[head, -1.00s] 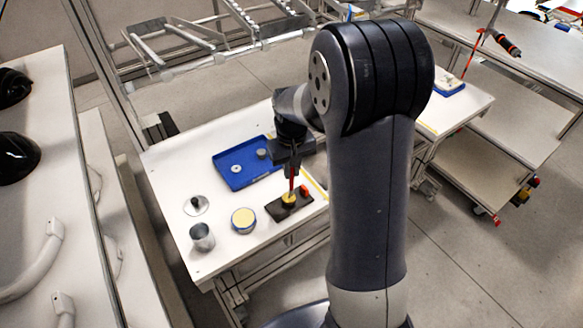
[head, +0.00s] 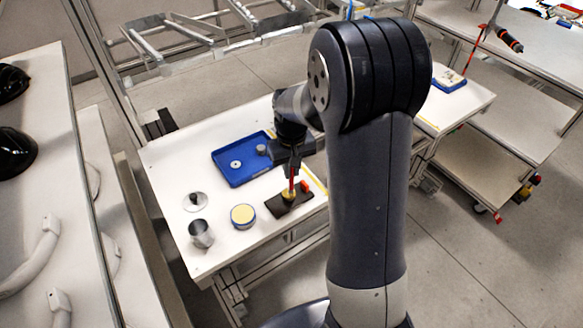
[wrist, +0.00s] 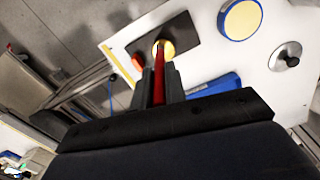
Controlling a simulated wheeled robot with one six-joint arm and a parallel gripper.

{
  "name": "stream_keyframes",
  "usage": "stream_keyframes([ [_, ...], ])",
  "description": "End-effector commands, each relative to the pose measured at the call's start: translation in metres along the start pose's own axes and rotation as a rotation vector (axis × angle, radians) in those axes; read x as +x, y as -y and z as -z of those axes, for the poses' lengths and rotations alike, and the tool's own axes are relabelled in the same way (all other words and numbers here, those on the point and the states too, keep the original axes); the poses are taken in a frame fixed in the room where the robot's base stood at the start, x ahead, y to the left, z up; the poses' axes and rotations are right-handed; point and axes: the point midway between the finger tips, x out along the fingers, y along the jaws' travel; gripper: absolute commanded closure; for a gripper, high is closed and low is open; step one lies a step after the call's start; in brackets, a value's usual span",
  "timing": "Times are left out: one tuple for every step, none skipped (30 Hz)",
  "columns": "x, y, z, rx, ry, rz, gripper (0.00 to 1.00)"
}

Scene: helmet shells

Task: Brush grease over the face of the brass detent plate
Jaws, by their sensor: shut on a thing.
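My gripper (head: 292,170) is shut on a red-handled brush (head: 291,184), which points down. It also shows in the wrist view, where the two fingers (wrist: 159,85) flank the red handle (wrist: 159,72). The brush's lower end is at the yellow brass detent plate (head: 288,196), which sits on a dark block (head: 301,204). In the wrist view the brass face (wrist: 167,47) is partly hidden behind the brush tip. I cannot tell whether the bristles touch it or how much grease is on it. A round blue tin with a pale yellow fill (head: 243,215) stands left of the block.
A red piece (head: 305,186) is at the block's far edge. A blue tray (head: 238,178) with small parts lies behind. A grey metal cup (head: 201,234) and a round lid with a dark knob (head: 195,202) stand at left. White table (head: 170,165) is clear between them.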

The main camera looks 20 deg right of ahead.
Motion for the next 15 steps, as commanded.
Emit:
stream_keyframes([
  [0.0021,0.0000,-0.0001,0.000,0.000,0.000,1.00],
  [0.0026,0.0000,-0.0001,0.000,0.000,0.000,1.00],
  [0.0035,0.0000,-0.0001,0.000,0.000,0.000,1.00],
  [0.0041,0.0000,-0.0001,0.000,0.000,0.000,1.00],
  [0.0046,0.0000,-0.0001,0.000,0.000,0.000,1.00],
  [0.0055,0.0000,-0.0001,0.000,0.000,0.000,1.00],
  [0.0044,0.0000,0.0000,0.000,0.000,0.000,1.00],
  [0.0042,-0.0001,0.0000,0.000,0.000,0.000,1.00],
  [0.0040,-0.0004,0.0001,0.000,0.000,0.000,1.00],
  [0.0039,-0.0007,0.0003,0.000,0.000,0.000,1.00],
  [0.0037,-0.0013,0.0006,0.000,0.000,0.000,1.00],
  [0.0035,-0.0021,0.0010,0.000,0.000,0.000,1.00],
  [0.0032,-0.0029,0.0013,0.000,0.000,0.000,1.00],
  [0.0031,-0.0036,0.0017,0.000,0.001,0.000,1.00],
  [0.0028,-0.0046,0.0021,0.000,0.001,0.000,1.00],
])
